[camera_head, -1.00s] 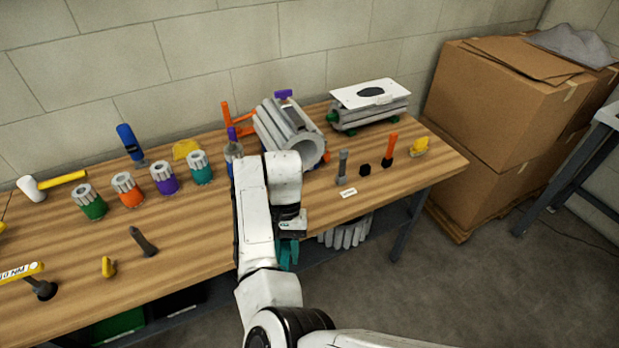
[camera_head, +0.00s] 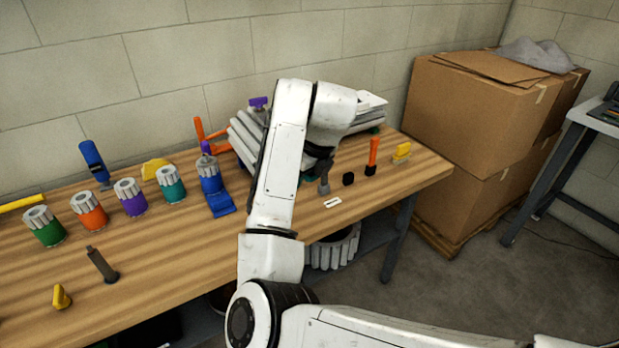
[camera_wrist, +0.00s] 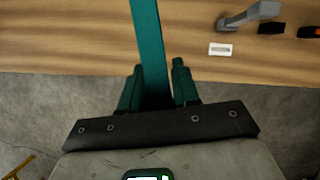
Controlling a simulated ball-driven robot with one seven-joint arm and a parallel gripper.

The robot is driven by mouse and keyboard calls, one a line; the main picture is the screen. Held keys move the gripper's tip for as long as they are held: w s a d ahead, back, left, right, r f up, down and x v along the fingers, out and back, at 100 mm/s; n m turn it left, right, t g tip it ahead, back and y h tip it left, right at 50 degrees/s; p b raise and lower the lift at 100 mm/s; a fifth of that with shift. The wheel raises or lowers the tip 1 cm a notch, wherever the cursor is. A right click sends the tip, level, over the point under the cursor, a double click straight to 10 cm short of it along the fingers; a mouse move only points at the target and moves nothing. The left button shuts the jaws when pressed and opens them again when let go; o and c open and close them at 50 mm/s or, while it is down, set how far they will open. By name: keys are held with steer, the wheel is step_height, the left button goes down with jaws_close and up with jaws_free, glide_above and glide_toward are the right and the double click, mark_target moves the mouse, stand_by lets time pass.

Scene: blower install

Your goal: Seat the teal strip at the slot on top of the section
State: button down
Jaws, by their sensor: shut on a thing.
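In the wrist view the teal strip (camera_wrist: 148,40) stands between the two teal fingers of my gripper (camera_wrist: 155,76). My gripper is shut on it. The strip runs up and out of the top of that view, so its far end is hidden. In the head view my arm hides most of the gripper and strip; only a bit of teal (camera_head: 308,174) shows. The grey ribbed section (camera_head: 245,135) lies at the back of the bench, largely covered by my arm. A purple piece (camera_head: 258,103) sits on its top. The slot cannot be made out.
A white plate (camera_head: 370,100) at the back right is partly hidden. A grey upright tool (camera_head: 325,178), a black block (camera_head: 348,179) and an orange-handled tool (camera_head: 373,157) stand near the bench's right part. Several coloured cups and a blue stand (camera_head: 216,195) are left. Cardboard boxes (camera_head: 480,110) stand right.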

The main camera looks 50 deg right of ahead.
steer(key=shift+s+d+r+m+h, duration=0.1)
steer(key=shift+d+r+m+h, duration=0.15)
steer(key=shift+d+m, duration=0.3)
steer(key=shift+s+d+r+m+h, duration=0.15)
steer(key=shift+d+r+m, duration=0.2)
steer(key=shift+m, duration=0.3)
steer(key=shift+w, duration=0.2)
steer(key=shift+w+d+f+p, duration=0.1)
steer(key=shift+w+d+p, duration=0.15)
steer(key=shift+w, duration=0.5)
steer(key=shift+w+d+r+p, duration=0.1)
steer(key=shift+w+d+p, duration=0.1)
steer(key=shift+w, duration=0.55)
steer(key=shift+w+d+f+p, duration=0.15)
steer(key=shift+w+d, duration=0.1)
steer(key=shift+w, duration=0.5)
steer(key=shift+p, duration=0.95)
steer(key=w+d+b, duration=0.1)
steer(key=w+d, duration=0.1)
steer(key=w, duration=0.5)
steer(key=shift+w, duration=0.4)
stand_by(2.3)
